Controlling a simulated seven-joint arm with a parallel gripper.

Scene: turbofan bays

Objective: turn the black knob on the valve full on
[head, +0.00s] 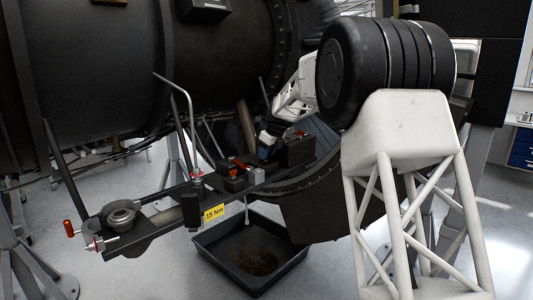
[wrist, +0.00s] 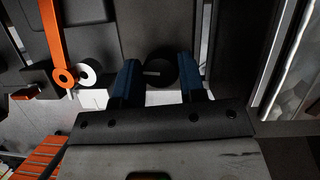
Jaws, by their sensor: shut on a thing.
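The black round knob (wrist: 161,66) shows in the wrist view between the two blue fingers of my gripper (wrist: 160,75). One finger is on each side of it, and my gripper is shut on it. A pale line crosses the knob's left part, and its lower edge is close to the white surface between the fingers. In the head view my gripper (head: 266,148) reaches down to the dark bench fittings below the engine casing. The knob cannot be made out there, and how far it is turned cannot be told.
In the wrist view an orange lever (wrist: 53,38) with a ringed end stands left of the fingers, beside a white round part (wrist: 88,72). In the head view a yellow "15 Nm" tag (head: 214,212) hangs on the rail. A black tray (head: 222,262) lies on the floor below.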

